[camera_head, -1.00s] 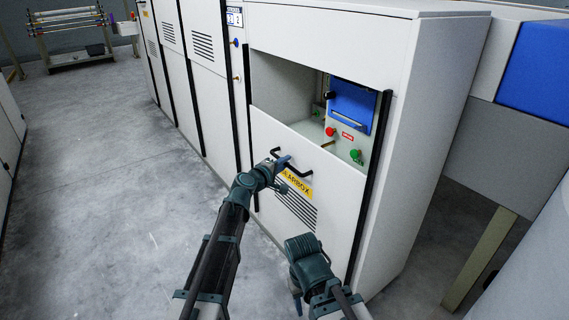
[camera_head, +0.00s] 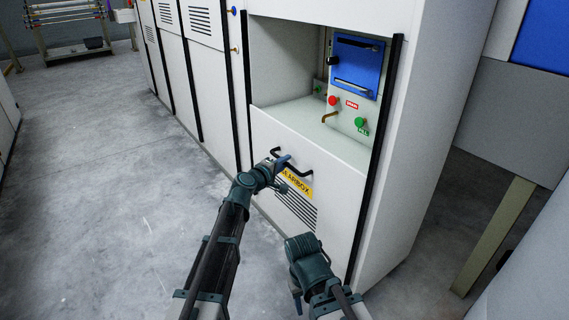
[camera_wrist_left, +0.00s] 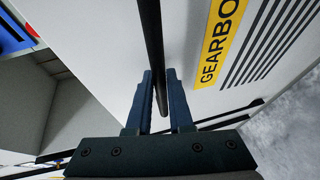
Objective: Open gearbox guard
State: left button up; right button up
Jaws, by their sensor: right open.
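The gearbox guard (camera_head: 333,210) is a white panel with a yellow GEARBOX label (camera_head: 297,183), dark vent slots and a black bar handle (camera_head: 303,173). It covers the lower part of the cabinet front, below an open recess. My left gripper (camera_head: 283,161) is at the handle. The label also shows there (camera_wrist_left: 219,42). My right gripper (camera_head: 297,300) is open, low in front of the cabinet, its fingers partly hidden by its wrist.
Inside the recess are a red button (camera_head: 333,100), a green button (camera_head: 360,122) and a blue panel (camera_head: 358,66). Black vertical strips (camera_head: 374,160) edge the guard. Grey floor (camera_head: 100,190) is clear at left. A beige post (camera_head: 492,235) stands at right.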

pick_arm(q)
jog(key=o, duration=0.4)
jog(key=p+v, duration=0.2)
jog(key=v, duration=1.2)
jog(key=shift+c, duration=0.3)
